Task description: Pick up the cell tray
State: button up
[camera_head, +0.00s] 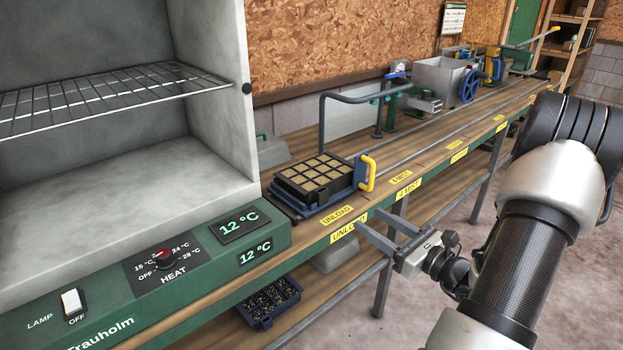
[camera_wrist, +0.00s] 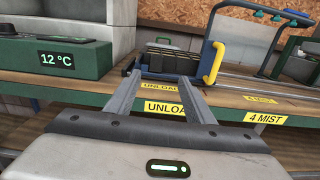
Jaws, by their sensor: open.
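The cell tray (camera_head: 312,177) is black, with several square cells of brown soil. It sits on a blue carrier (camera_head: 316,205) at the UNLOAD spot of the long bench. A yellow handle (camera_head: 368,173) stands at the carrier's right side. My gripper (camera_head: 381,225) is open and empty, in front of the bench edge by the UNLOAD label, short of the tray and apart from it. In the wrist view the tray (camera_wrist: 172,58) shows beyond my two fingers (camera_wrist: 160,85), a little to the right of centre, seen from its side.
A cabinet with a wire shelf and a green HEAT panel (camera_head: 163,258) stands at the left, close to the tray. A grey pipe frame (camera_head: 350,95) rises behind the tray. A blue bin (camera_head: 270,300) sits on the lower shelf. The floor at the right is clear.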

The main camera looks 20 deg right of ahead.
jog(key=b, duration=0.1)
send_near(324, 193)
jog(key=w, duration=0.3)
jog(key=x, duration=0.2)
jog(key=a+b+x, duration=0.1)
jog(key=x, duration=0.2)
jog(key=shift+s, duration=0.25)
jog(key=shift+w+a, duration=0.1)
jog(key=shift+w, duration=0.3)
jog(key=shift+r, duration=0.1)
grip_shut()
